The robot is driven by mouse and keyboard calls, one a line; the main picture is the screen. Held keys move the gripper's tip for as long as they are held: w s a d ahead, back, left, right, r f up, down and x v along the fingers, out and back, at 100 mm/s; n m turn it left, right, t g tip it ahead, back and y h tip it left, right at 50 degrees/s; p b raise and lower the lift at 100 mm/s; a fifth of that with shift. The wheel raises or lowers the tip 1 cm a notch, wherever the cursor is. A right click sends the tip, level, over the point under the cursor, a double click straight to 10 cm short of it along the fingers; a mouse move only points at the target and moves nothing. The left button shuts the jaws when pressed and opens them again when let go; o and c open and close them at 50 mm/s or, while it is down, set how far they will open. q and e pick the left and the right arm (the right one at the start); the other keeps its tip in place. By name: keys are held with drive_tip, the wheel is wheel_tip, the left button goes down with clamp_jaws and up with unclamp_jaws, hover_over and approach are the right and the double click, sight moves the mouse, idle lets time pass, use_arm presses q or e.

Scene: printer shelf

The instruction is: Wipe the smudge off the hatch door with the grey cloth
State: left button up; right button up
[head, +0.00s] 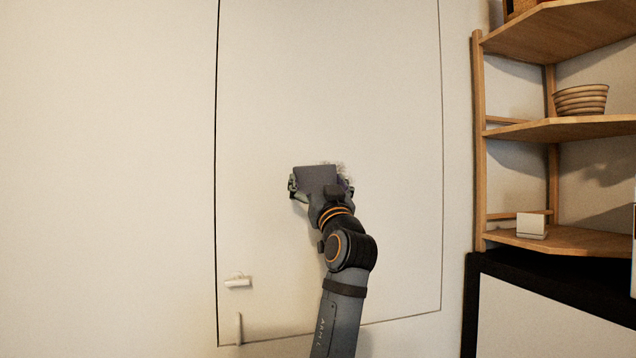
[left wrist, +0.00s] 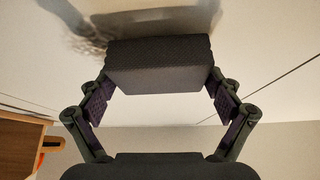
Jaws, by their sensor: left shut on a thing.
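The hatch door (head: 390,110) is a large pale panel outlined by a thin dark seam in the wall. My left gripper (head: 321,184) is at the middle of the door, shut on the grey cloth (head: 316,173), a dark, block-shaped pad. In the left wrist view the cloth (left wrist: 160,62) sits between both fingers, up against or very close to the door surface; I cannot tell if it touches. The smudge (head: 343,170) shows as grey marks at the cloth's upper right. It appears as a dark smear (left wrist: 85,35) in the left wrist view, partly hidden by the cloth.
A small white handle (head: 238,283) sticks out at the door's lower left, with another white piece (head: 239,328) below it. A wooden corner shelf (head: 570,130) stands right of the door, holding a striped bowl (head: 580,100) and a white box (head: 531,226). The wall left is bare.

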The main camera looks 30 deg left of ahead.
use_arm(q)
drive_tip(key=shift+w+a, duration=0.35)
drive_tip(key=shift+a, duration=0.05)
